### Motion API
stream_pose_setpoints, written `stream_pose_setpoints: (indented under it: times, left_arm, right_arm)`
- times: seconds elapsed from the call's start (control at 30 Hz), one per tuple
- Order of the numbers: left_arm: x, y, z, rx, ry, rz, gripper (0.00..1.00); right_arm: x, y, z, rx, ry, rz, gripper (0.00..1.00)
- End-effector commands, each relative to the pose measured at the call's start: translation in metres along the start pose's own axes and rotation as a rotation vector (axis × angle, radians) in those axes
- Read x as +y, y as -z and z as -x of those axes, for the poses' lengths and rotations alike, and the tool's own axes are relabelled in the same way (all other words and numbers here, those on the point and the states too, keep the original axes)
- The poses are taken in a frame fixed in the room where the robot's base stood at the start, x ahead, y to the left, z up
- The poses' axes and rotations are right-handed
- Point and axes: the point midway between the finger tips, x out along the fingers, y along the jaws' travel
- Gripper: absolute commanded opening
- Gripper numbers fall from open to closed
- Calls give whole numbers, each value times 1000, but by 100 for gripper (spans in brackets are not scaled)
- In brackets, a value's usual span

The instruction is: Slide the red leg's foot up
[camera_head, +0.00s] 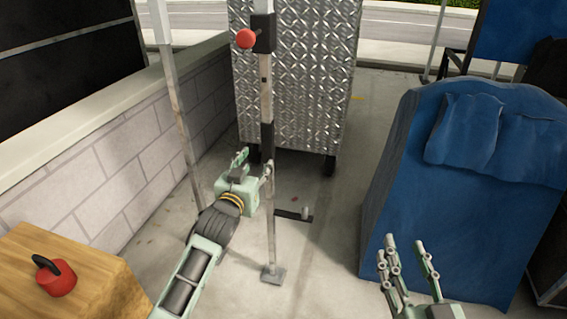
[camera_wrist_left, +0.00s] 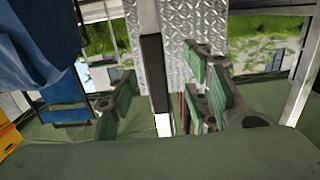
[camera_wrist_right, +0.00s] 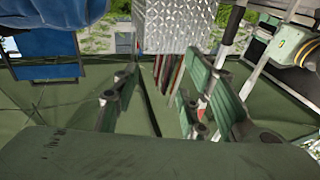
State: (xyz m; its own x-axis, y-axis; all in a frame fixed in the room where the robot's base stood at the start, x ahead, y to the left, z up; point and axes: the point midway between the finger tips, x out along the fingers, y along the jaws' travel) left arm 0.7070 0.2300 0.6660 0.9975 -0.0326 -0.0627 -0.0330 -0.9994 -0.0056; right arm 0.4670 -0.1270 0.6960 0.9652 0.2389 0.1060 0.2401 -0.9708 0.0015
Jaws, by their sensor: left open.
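The red leg is a thin upright metal pole (camera_head: 265,95) with a red knob (camera_head: 246,38) on a black clamp near its top. Its foot is a flat grey plate (camera_head: 273,275) on the ground. My right gripper (camera_head: 408,248) is open and empty at the lower right, away from the leg. Its spread fingers also show in the right wrist view (camera_wrist_right: 155,95).
A diamond-plate metal box (camera_head: 310,80) stands behind the pole. A blue covered block (camera_head: 440,200) is on the right, a block wall (camera_head: 120,170) on the left. A second pole (camera_head: 180,110) stands left.

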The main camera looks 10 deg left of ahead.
Motion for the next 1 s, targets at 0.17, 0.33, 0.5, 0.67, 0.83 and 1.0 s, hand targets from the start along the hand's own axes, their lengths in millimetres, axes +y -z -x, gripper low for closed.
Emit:
stream_pose_setpoints:
  times: [0.17,0.33,0.5,0.67,0.83,1.0]
  left_arm:
    - [0,20,0,61,-1,6,45]
    - [0,25,-10,65,-1,7,45]
    - [1,25,-31,65,-2,7,45]
    - [1,26,-51,63,-1,7,45]
    - [1,27,-67,63,-2,6,45]
    - [1,28,-75,63,-2,6,45]
  right_arm:
    - [-1,23,9,75,2,-1,40]
    - [-3,39,9,146,6,-3,40]
    - [-6,68,15,300,14,-8,40]
    - [-10,96,26,458,21,-14,40]
    - [-12,119,40,592,27,-20,40]
    - [-13,131,49,663,30,-24,40]
